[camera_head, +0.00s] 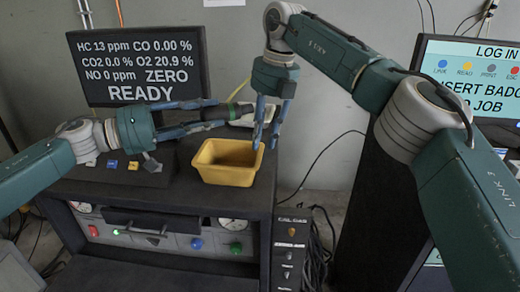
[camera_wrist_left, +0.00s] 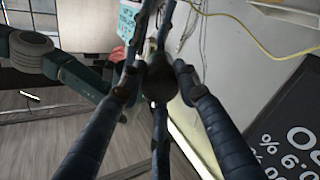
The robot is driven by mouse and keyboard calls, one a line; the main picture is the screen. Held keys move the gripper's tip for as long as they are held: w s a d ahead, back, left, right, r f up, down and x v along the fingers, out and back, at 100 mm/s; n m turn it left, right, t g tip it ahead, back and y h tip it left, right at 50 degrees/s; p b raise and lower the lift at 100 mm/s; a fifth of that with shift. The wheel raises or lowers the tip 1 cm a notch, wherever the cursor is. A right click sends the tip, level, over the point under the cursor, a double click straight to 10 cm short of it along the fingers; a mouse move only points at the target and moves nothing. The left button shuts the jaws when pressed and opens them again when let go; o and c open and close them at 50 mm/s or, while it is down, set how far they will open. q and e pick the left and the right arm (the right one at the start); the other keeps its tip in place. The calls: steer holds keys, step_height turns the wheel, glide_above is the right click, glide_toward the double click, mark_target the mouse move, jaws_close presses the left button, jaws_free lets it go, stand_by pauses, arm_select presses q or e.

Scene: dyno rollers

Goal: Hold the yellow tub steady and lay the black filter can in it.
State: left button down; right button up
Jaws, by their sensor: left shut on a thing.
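The yellow tub (camera_head: 226,172) stands upright near the front right of the dark bench, and its visible inside looks empty. My left gripper (camera_head: 226,114) reaches in from the left, above and behind the tub. It is shut on the black filter can (camera_wrist_left: 158,80), which shows as a dark round shape between the fingers in the left wrist view. In the head view the can (camera_head: 239,111) is small and partly hidden by the fingers. My right gripper (camera_head: 265,143) points down at the tub's right rim, its fingertips apart. Whether they touch the rim is unclear.
A gas readout screen (camera_head: 140,68) stands behind the bench at left. The bench front (camera_head: 150,238) carries knobs and gauges. A login screen (camera_head: 470,75) is at the right, and cables hang beside the bench.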

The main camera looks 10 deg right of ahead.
mark_target(260, 151)
arm_select(q)
steer(key=shift+w, duration=0.15)
arm_select(e)
steer(key=f, duration=0.3)
steer(key=shift+w+a+f, duration=0.25)
steer(key=shift+a+f, duration=0.05)
steer(key=shift+f, duration=0.5)
